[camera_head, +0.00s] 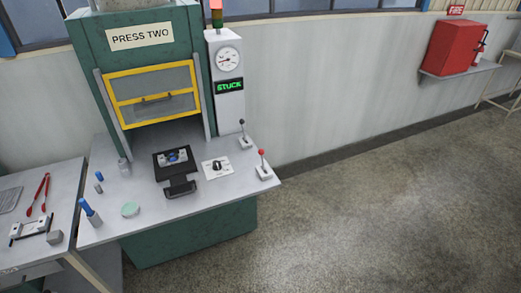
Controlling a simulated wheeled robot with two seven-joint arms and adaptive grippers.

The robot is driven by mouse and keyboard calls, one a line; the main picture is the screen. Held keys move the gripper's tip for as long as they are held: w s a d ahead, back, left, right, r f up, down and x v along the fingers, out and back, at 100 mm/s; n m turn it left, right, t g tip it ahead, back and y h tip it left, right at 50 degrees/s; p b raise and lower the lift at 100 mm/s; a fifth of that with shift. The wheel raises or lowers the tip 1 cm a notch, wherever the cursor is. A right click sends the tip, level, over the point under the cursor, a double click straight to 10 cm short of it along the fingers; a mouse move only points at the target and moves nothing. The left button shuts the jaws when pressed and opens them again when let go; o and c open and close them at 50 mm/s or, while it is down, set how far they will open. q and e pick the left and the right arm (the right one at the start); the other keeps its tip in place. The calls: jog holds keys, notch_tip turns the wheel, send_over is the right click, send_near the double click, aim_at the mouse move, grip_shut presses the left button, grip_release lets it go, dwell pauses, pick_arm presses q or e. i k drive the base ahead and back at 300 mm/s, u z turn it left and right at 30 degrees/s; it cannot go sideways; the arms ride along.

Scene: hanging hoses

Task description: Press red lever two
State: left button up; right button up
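The red lever (262,158) is a short upright stick with a red ball knob on a small light base. It stands at the front right corner of the grey bench of the green press marked "PRESS TWO" (140,36). A similar lever with a dark knob (243,131) stands behind it, to its left. The display (229,86) on the white column reads "STUCK" in green. Neither of my grippers shows in the head view, so their distance from the lever cannot be seen.
The yellow-framed guard (152,93) is above a black fixture (173,160). A dial panel (217,167), blue-handled items (90,212) and a pale green disc (130,209) are on the bench (205,200). Red tongs (38,193) lie on the left table. The floor at right is clear.

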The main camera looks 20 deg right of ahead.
aim_at(262, 151)
jog(key=z, duration=1.15)
jog(key=i, duration=1.05)
jog(key=u, duration=1.6)
